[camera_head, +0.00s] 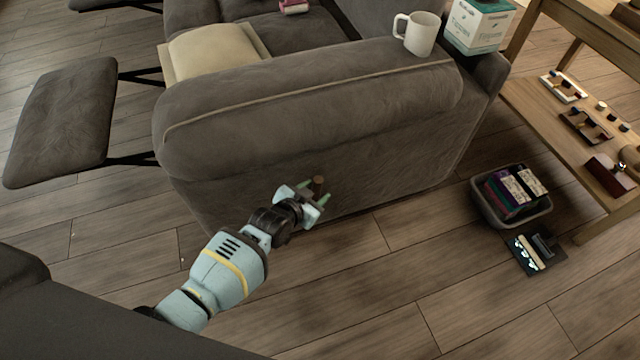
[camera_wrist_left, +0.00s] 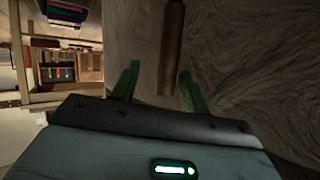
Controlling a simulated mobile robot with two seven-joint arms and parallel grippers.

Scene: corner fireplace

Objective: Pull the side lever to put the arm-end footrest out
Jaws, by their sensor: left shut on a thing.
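The side lever (camera_head: 319,184) is a short brown bar on the outer side of the grey sofa's near arm (camera_head: 300,110). My left gripper (camera_head: 314,192) is at the lever, low on that side, and is shut on it. In the left wrist view the lever (camera_wrist_left: 172,50) stands between the two green fingers (camera_wrist_left: 158,85), beside the grey fabric. The arm-end footrest (camera_head: 65,120) is a grey padded panel. It stands out from the sofa front on black struts (camera_head: 135,158). My right gripper is not in view.
A white mug (camera_head: 417,34) and a tissue box (camera_head: 480,25) stand on the sofa. A basket (camera_head: 540,212) of boxes and a dark flat item (camera_head: 535,252) are on the floor at right, near a wooden table (camera_head: 525,92). Another footrest (camera_head: 100,4) shows at top left. Front floor is clear.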

